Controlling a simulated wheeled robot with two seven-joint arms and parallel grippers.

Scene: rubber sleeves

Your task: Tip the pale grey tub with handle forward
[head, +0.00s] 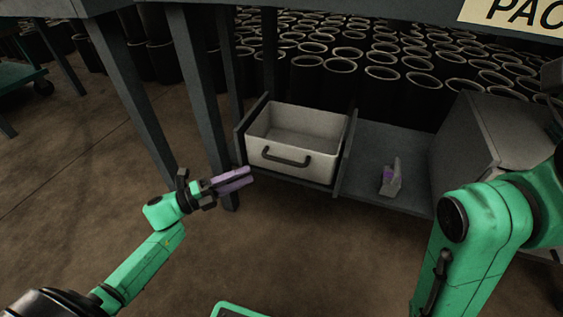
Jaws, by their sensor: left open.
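The pale grey tub (318,166) stands upright in the left compartment of a low grey shelf. It is open at the top and looks empty inside. Its dark grey handle (286,160) is on the front wall, facing me. My left gripper (250,177) is open, its purple fingers pointing right towards the tub's lower left front corner. It looks apart from the handle, and nothing shows between the fingers. My right arm comes in at the right, but its gripper is not in view.
A small grey item with a purple patch (390,180) stands on the shelf (378,143) right of the tub, past a thin divider. A grey box (490,140) is further right. Table legs (198,90) stand left of the tub. Many dark rubber sleeves (382,90) stand behind. The floor in front is clear.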

